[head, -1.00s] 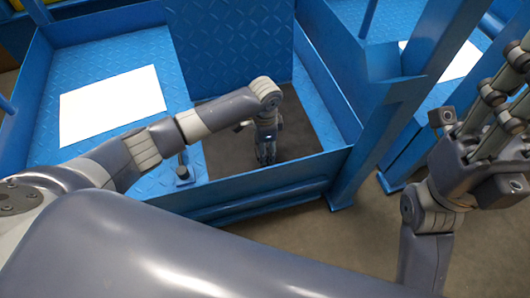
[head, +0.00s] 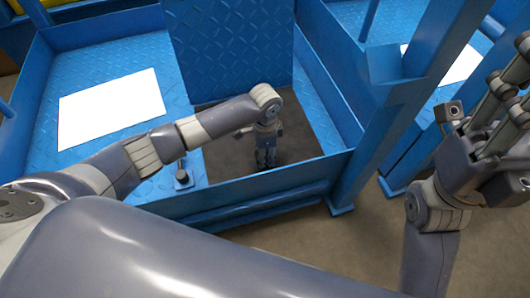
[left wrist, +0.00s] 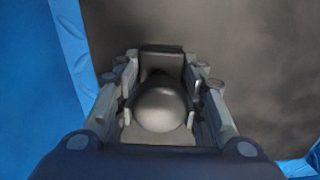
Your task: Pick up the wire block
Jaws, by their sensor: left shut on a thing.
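My left gripper (head: 266,163) points down into the dark-floored opening of the blue frame in the head view. In the left wrist view its two fingers (left wrist: 160,108) are closed on the sides of a grey piece with a rounded dome, which I take to be the wire block (left wrist: 160,105). In the head view I cannot make out the block apart from the gripper. I cannot tell its height above the dark floor. My right gripper (head: 500,100) is at the right edge, fingers upward and partly cut off; nothing is visible in it.
Blue walls surround the opening, with a tall tread-plate panel (head: 232,45) behind it. A white sheet (head: 110,108) lies on the blue deck at left. A small post (head: 182,176) stands just left of the opening. A blue upright (head: 385,125) stands to the right.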

